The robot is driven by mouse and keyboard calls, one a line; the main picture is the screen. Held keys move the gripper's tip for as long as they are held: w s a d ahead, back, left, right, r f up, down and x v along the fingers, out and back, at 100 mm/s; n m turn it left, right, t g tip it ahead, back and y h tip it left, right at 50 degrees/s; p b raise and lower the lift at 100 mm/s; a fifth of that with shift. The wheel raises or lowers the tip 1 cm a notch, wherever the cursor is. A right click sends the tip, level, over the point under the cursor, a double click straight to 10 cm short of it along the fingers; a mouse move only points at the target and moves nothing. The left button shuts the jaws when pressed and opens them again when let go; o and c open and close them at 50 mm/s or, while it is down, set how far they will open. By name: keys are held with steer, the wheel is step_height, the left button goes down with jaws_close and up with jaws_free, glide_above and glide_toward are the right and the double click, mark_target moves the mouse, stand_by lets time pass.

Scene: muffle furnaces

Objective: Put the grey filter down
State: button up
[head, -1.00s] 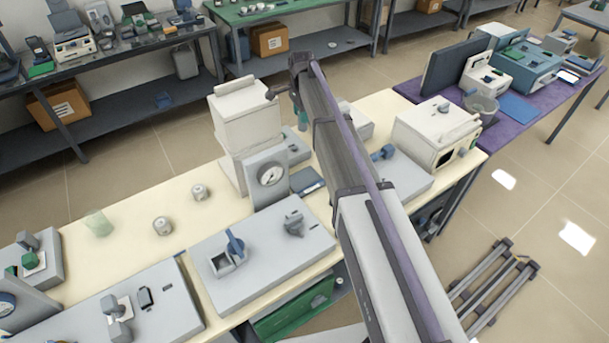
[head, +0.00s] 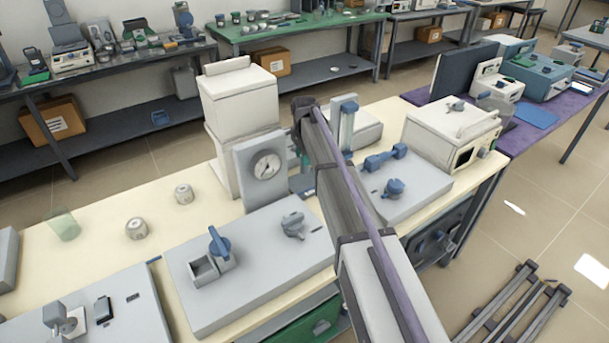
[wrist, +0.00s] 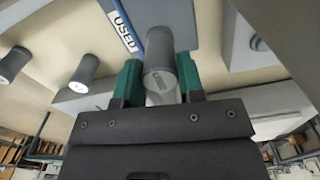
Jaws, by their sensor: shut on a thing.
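The grey filter (wrist: 160,55) is a grey cylinder in the middle of the wrist view. It sits between the green fingers of my gripper (wrist: 160,82), which is shut on it. A grey surface with a "USED" label (wrist: 123,31) and a blue stripe lies right behind the filter in that view. I cannot tell whether the filter touches that surface. In the head view my arm hides the filter and most of my gripper; only a bit of green finger shows beside the gauge panel (head: 260,167).
Two small grey cylinders (head: 136,228) (head: 184,194) and a translucent green cup (head: 63,225) stand on the cream bench (head: 95,265). A white box-shaped unit (head: 240,105), a grey station with a blue lever (head: 250,265) and a white furnace (head: 452,132) stand around my arm.

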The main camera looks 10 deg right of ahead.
step_height(320, 180, down, 4)
steer(key=b, duration=0.4)
steer(key=shift+f, duration=0.25)
steer(key=shift+r, duration=0.3)
steer(key=shift+f+b, duration=0.3)
steer(key=o, duration=0.9)
steer(key=shift+r, duration=0.1)
steer(key=shift+o, duration=0.2)
